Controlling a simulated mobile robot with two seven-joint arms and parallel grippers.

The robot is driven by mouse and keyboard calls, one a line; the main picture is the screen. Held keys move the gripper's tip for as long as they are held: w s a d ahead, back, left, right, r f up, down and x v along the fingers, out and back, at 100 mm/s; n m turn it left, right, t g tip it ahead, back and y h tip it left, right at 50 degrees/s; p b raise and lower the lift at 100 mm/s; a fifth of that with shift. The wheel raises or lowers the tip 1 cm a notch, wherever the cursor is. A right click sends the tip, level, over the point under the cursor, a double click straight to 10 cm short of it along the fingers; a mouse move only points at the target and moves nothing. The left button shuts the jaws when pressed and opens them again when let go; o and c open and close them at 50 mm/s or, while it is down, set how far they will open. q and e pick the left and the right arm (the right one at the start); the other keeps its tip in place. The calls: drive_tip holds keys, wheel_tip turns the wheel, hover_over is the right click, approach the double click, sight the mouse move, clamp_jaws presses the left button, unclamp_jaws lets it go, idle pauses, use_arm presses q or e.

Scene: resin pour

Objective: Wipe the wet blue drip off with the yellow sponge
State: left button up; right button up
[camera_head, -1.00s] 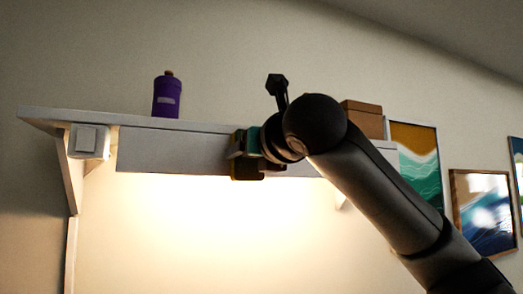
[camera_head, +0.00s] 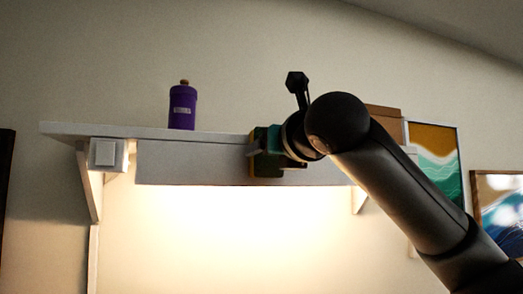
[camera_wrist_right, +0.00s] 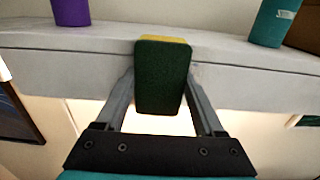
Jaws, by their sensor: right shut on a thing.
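The yellow sponge with a dark green scouring face (camera_wrist_right: 162,78) is between the two fingers of my right gripper (camera_wrist_right: 162,100), which is shut on it. A thin yellow strip shows along its top edge, against the pale shelf's front board (camera_wrist_right: 235,85). In the head view my right gripper (camera_head: 268,152) is at the front board (camera_head: 195,165), right of its middle. I cannot tell whether the sponge presses on the board. I see no blue drip; the sponge and gripper cover part of the board. My left gripper is not in view.
On the shelf top stand a purple bottle (camera_head: 182,108) at left, a teal container (camera_wrist_right: 272,22) and a brown box (camera_head: 385,118) at right. A white switch box (camera_head: 106,154) is under the left end. Light glows below. Framed pictures (camera_head: 437,165) hang at right.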

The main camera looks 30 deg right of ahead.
drive_tip(key=shift+s+d, duration=0.25)
drive_tip(key=shift+d, duration=0.7)
drive_tip(key=shift+s+d, duration=0.2)
drive_tip(key=shift+d, duration=0.7)
drive_tip(key=shift+s+d, duration=0.25)
drive_tip(key=shift+d, duration=0.7)
drive_tip(key=shift+w+a, duration=0.1)
drive_tip(key=w+a, duration=0.1)
drive_tip(key=a, duration=0.6)
drive_tip(key=shift+w, duration=0.3)
drive_tip(key=shift+s, duration=0.1)
drive_tip(key=shift+v, duration=2.95)
drive_tip(key=v, duration=0.3)
